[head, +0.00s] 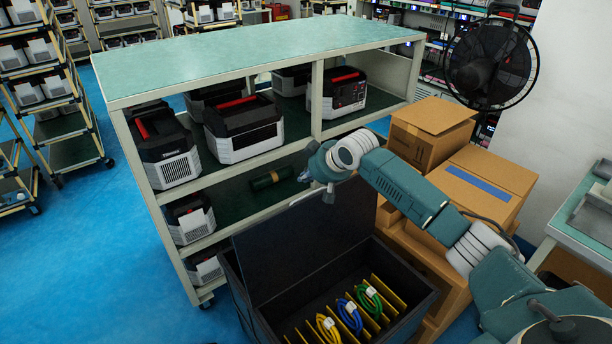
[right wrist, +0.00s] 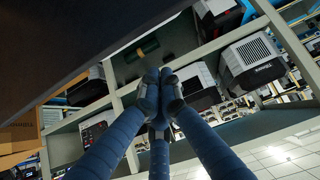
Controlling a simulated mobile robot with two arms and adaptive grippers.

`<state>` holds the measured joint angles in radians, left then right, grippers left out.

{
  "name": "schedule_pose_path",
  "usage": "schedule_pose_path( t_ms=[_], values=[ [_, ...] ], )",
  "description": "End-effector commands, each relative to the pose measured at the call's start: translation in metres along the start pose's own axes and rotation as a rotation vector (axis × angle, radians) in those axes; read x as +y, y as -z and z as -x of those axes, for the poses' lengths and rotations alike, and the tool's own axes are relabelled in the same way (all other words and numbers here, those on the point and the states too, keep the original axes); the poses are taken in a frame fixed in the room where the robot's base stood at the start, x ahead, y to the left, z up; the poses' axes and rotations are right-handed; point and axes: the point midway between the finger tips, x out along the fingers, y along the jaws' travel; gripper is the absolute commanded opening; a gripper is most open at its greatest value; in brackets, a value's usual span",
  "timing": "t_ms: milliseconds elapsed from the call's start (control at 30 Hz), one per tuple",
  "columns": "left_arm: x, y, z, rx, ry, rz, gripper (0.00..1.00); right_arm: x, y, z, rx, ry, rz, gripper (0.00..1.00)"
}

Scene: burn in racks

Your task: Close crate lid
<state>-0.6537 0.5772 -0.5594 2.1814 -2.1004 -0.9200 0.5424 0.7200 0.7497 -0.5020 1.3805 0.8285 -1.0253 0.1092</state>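The black crate (head: 407,326) stands on the floor at the bottom of the head view. Its dark lid (head: 290,245) is up, standing steeply along the crate's far left side. Inside are yellow dividers and coiled yellow, blue and green cables (head: 347,314). My right gripper (head: 315,180) is just above and behind the lid's top edge, and I cannot tell whether it touches it. In the right wrist view its fingertips (right wrist: 160,84) come together with nothing seen between them. A dark panel, likely the lid (right wrist: 70,45), fills the upper left there. My left gripper is not in view.
A green-topped shelf rack (head: 250,50) with several black and grey units (head: 243,128) stands close behind the lid. Cardboard boxes (head: 480,185) are stacked right of the crate, with a black fan (head: 491,63) behind.

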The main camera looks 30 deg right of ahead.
Motion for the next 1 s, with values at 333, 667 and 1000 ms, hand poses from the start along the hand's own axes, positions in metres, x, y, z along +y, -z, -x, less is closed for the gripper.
schedule_pose_path(
  t_ms=[333, 667, 1000],
  values=[
    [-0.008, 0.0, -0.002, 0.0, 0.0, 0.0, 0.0, 0.0, 0.002, -0.056, 0.001, 0.0, -0.003, 0.0],
    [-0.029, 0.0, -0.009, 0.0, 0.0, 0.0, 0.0, 0.001, -0.018, -0.05, -0.002, -0.002, 0.003, 0.0],
    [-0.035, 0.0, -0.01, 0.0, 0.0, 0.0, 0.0, 0.0, -0.031, -0.043, 0.001, -0.001, 0.002, 0.0]
  ],
)
